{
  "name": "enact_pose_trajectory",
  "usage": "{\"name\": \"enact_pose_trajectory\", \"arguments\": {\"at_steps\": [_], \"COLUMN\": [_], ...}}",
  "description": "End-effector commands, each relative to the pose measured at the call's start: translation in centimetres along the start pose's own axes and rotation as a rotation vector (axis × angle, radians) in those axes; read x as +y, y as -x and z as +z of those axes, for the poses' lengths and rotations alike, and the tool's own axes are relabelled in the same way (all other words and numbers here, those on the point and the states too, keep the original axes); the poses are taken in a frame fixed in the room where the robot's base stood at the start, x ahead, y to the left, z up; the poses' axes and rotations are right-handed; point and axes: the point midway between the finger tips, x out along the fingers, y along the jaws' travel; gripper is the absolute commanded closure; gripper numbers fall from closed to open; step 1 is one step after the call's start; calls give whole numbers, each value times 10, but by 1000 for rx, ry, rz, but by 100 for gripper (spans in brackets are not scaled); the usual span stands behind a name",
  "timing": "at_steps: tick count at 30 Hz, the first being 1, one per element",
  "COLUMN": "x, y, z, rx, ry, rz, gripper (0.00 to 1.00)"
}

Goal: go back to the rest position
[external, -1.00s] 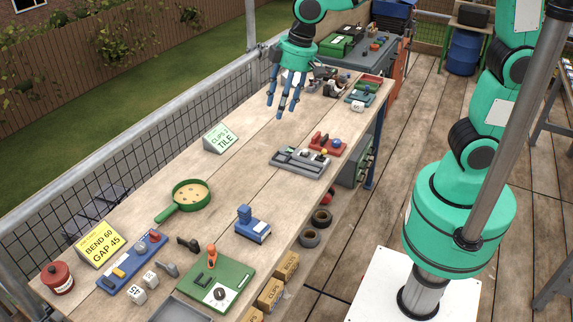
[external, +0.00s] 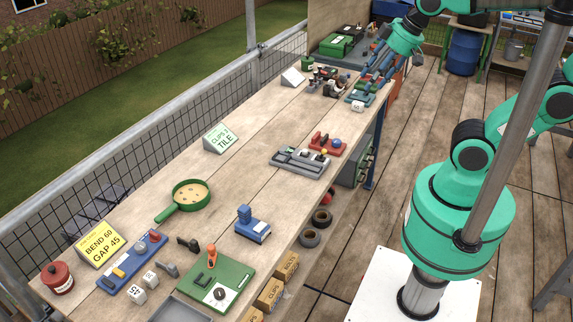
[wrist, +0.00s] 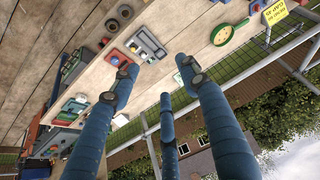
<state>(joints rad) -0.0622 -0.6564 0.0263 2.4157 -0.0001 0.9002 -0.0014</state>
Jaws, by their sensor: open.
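My gripper (external: 380,68) is at the far end of the long wooden workbench (external: 215,165) in the external view, above the area of the teal fixture (external: 360,96). Its blue fingers are spread and hold nothing. In the wrist view the fingers (wrist: 165,95) are apart with empty space between them. The wrist camera looks slantwise along the bench. My gripper partly hides the items at the bench's far right corner.
The bench bears a green pan (external: 190,195), a grey tray (external: 300,162), a blue block tool (external: 253,225), a green board (external: 218,288) and a yellow sign (external: 100,243). A mesh railing (external: 130,165) runs along the left. The plank floor right of the bench is largely clear.

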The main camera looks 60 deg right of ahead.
Motion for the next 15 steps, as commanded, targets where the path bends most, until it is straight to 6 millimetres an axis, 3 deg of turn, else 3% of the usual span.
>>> {"name": "enact_pose_trajectory", "arguments": {"at_steps": [6,15], "x": [15,19], "y": [5,6], "z": [32,40], "rx": [29,35], "ry": [-46,-58], "rz": [23,29], "gripper": [55,55]}}
